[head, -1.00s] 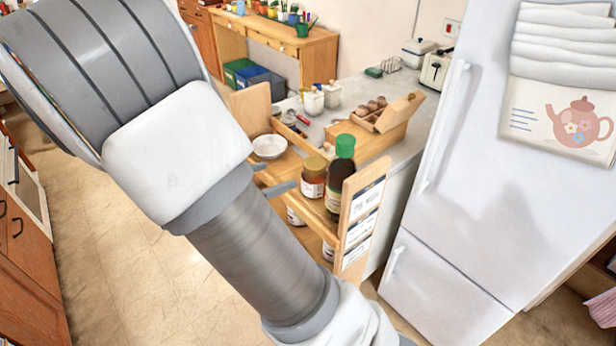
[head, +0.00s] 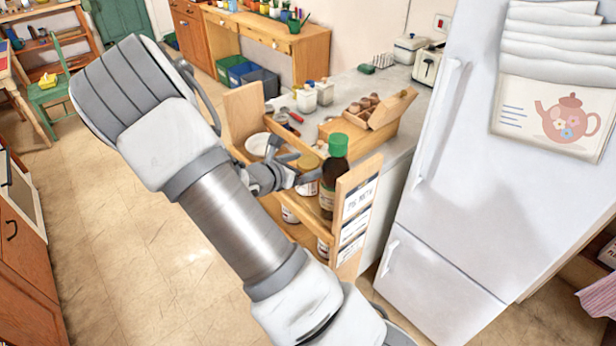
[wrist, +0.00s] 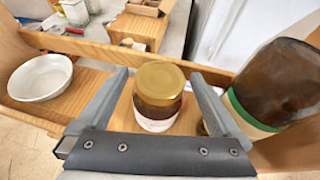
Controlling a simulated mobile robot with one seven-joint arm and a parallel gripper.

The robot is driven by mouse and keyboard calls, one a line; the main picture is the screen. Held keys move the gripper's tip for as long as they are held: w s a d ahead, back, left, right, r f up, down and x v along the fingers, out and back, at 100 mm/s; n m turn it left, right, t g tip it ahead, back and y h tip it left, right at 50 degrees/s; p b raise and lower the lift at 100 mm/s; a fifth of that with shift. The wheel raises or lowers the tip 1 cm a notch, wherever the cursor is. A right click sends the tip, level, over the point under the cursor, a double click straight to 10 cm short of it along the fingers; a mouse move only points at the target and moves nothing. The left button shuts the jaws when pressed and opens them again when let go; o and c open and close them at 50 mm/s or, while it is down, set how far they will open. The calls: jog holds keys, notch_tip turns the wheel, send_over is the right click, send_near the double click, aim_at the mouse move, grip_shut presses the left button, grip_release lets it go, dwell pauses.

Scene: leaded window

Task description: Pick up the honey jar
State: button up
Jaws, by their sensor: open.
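The honey jar (wrist: 158,98) has a gold lid and a pale label. It stands upright on the top shelf of a wooden pull-out rack. In the wrist view my gripper (wrist: 160,82) is open, with one finger on each side of the jar and a gap on both sides. In the head view my gripper (head: 298,168) is at the jar (head: 308,184), which is partly hidden behind it.
A dark bottle with a green cap (head: 334,178) stands close on the jar's right. A white bowl (wrist: 40,77) sits to the left. The wooden rack's end panel (head: 358,205) and front rail border the shelf.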

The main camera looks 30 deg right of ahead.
jog(key=shift+w+d+f, duration=0.15)
jog(key=shift+d+f, duration=0.05)
jog(key=shift+d, duration=0.25)
grip_shut()
